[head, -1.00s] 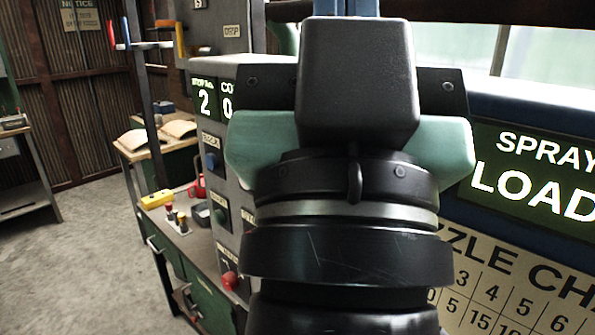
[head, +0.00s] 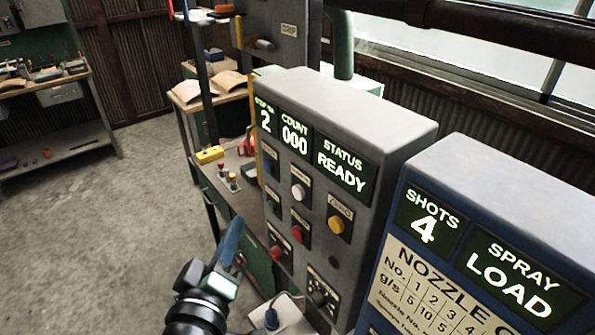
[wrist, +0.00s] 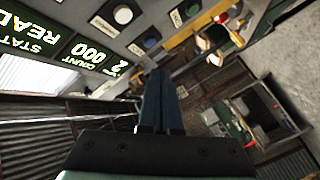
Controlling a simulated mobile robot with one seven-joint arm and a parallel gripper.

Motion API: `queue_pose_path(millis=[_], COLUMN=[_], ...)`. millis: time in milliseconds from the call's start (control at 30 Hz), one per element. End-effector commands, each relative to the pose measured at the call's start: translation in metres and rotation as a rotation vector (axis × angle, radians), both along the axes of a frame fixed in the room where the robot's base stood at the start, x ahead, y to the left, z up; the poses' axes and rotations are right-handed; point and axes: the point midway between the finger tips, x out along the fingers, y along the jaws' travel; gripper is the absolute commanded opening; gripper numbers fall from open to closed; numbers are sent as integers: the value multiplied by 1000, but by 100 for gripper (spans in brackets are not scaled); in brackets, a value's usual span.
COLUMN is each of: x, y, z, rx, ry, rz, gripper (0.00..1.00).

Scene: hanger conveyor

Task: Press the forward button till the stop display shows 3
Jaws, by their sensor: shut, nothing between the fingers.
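The grey control panel (head: 375,125) carries the stop display (head: 265,120), which reads 2; it shows upside down in the wrist view (wrist: 118,68). Below the displays are several buttons: a blue one (head: 271,164), a green one (head: 272,207), a white one (head: 299,190), red ones and a yellow one (head: 336,224). In the wrist view the blue button (wrist: 150,40) and green button (wrist: 190,9) lie beyond the fingertips. The small labels are too blurred to tell which is forward. My gripper (head: 234,232) is shut and empty, left of the panel's button face, apparently apart from it.
A blue cabinet (head: 480,175) at right shows SHOTS 4 and SPRAY LOAD. The panel's other displays read COUNT 000 and STATUS READY. A bench (head: 205,175) with a yellow box (head: 209,155) stands behind at left. The floor at left is clear.

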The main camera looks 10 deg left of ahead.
Motion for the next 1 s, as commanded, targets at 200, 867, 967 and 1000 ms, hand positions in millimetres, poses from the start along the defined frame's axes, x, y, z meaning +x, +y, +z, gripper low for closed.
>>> queue_pose_path(millis=[200, 867, 967, 1000], x=[-1, 47, 56, 59], y=[1, -37, -44, -46], z=[-2, 2, 2, 2], rx=[-7, -5, -4, -4], ry=[2, 2, 2, 1], rz=[0, -4, -1, -1], gripper=[0, 0, 0, 0])
